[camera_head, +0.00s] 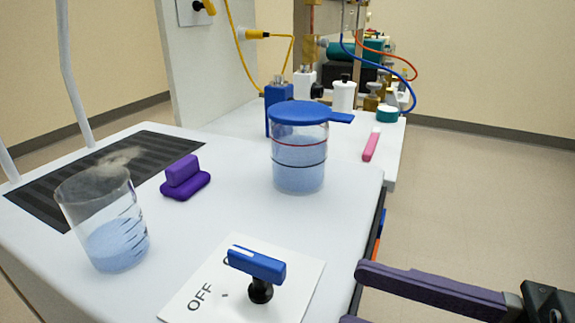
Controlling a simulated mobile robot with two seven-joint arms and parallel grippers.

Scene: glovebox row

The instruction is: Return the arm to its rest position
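My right gripper (354,298) comes in at the lower right with two long purple-padded fingers. The fingers are apart with nothing between them; the nearer one is mostly cut off by the bottom edge. It is beyond the bench's right edge, to the right of the blue-handled switch (257,265), and appears clear of it. The switch stands on a white plate (205,310) with "OFF" readable; another marking is partly hidden behind the handle. My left gripper is not in view.
A beaker (117,243) with blue contents stands on the left, near a dark grille (45,195). A purple block (184,180) and a blue-lidded jar (299,160) stand further back. A pink stick (371,146) and bottles crowd the rear bench. Open floor (480,190) lies right.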

